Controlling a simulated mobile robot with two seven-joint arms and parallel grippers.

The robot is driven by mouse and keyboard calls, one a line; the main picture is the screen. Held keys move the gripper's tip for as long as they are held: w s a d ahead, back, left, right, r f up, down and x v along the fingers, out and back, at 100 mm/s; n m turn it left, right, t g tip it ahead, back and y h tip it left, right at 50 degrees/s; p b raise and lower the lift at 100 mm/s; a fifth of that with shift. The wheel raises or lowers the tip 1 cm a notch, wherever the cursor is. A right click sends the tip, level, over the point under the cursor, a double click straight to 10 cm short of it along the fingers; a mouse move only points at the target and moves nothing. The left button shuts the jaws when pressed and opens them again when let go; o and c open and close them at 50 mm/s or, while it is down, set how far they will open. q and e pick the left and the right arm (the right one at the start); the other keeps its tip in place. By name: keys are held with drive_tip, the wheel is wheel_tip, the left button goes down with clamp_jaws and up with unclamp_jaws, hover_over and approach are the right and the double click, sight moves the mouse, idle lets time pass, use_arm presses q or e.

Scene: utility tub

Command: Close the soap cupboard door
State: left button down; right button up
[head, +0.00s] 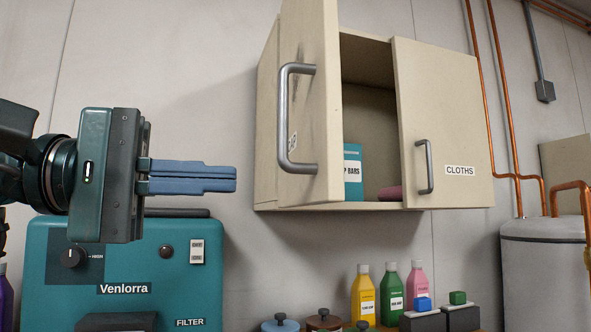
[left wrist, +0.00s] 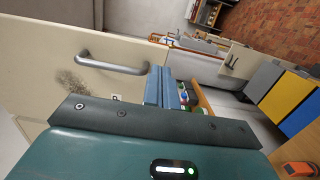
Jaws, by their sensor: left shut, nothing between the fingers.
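The cream wall cupboard (head: 267,120) has two doors. Its left door (head: 318,70) stands swung open towards me, with a large grey bar handle (head: 284,120) and a label too foreshortened to read. Behind it show a teal box (head: 352,180) marked "P BARS" and a pink item (head: 390,193). The right door (head: 440,100), labelled CLOTHS, covers the other side. My left gripper (head: 235,178) is shut and empty, left of the open door's handle and apart from it. In the left wrist view, the open door (left wrist: 40,60) and its handle (left wrist: 112,66) lie beside my blue fingers (left wrist: 165,85).
A teal Venlorra filter unit (head: 125,260) stands below my left gripper. Yellow, green and pink bottles (head: 392,290) and dark blocks (head: 425,320) stand below the cupboard. A grey tank (head: 545,260) and copper pipes (head: 505,90) are at the right.

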sight(327, 184)
use_arm(q)
drive_tip(key=p+x, duration=0.2)
drive_tip(key=x, duration=0.6)
drive_tip(key=shift+w+d, duration=0.1)
drive_tip(key=shift+d, duration=0.15)
drive_tip(key=shift+d, duration=0.1)
